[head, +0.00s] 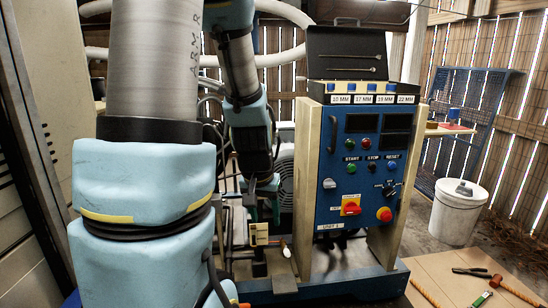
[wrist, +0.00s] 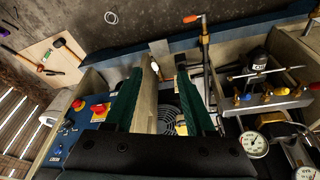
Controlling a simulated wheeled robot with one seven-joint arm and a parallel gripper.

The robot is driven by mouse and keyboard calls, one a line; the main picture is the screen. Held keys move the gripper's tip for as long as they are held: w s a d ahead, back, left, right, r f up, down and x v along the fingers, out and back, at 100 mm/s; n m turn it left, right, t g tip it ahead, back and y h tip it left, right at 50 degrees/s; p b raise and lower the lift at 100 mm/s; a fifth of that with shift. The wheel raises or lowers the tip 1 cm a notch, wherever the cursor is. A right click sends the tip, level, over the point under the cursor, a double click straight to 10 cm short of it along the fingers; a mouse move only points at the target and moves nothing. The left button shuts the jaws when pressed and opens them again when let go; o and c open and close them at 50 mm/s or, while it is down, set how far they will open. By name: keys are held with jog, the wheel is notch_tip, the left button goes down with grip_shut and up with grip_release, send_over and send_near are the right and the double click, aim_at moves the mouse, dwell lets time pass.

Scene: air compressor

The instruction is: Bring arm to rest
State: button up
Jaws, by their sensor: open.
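My arm reaches down from the upper left of the head view, with its blue-padded links in front of the machine. My gripper (head: 262,208) hangs beside the left side of the blue control panel (head: 365,170). In the wrist view my gripper (wrist: 160,76) shows two dark green fingers spread apart, with nothing held between them. Beyond the fingers are a beige upright, a round fan grille (wrist: 169,118) and a blue base rail (wrist: 230,38). The arm links hide part of the machine in the head view.
Pressure gauges (wrist: 253,145) and valves with coloured handles (wrist: 262,97) stand close to the right of my gripper. An orange-handled lever (wrist: 204,28) rises ahead. A white bucket (head: 457,212) and a board with hand tools (head: 470,280) lie right of the panel.

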jog(key=s+a+r+n+g, duration=0.1)
jog(key=s+a+r+n, duration=0.1)
jog(key=s+a, duration=0.3)
jog(key=w+d+p+v, duration=0.1)
jog(key=p+v, duration=1.3)
jog(key=p, duration=0.1)
jog(key=shift+w+d+r+g+y, duration=0.3)
jog(key=shift+r+y, duration=0.1)
jog(key=shift+r, duration=0.15)
dwell(1.4)
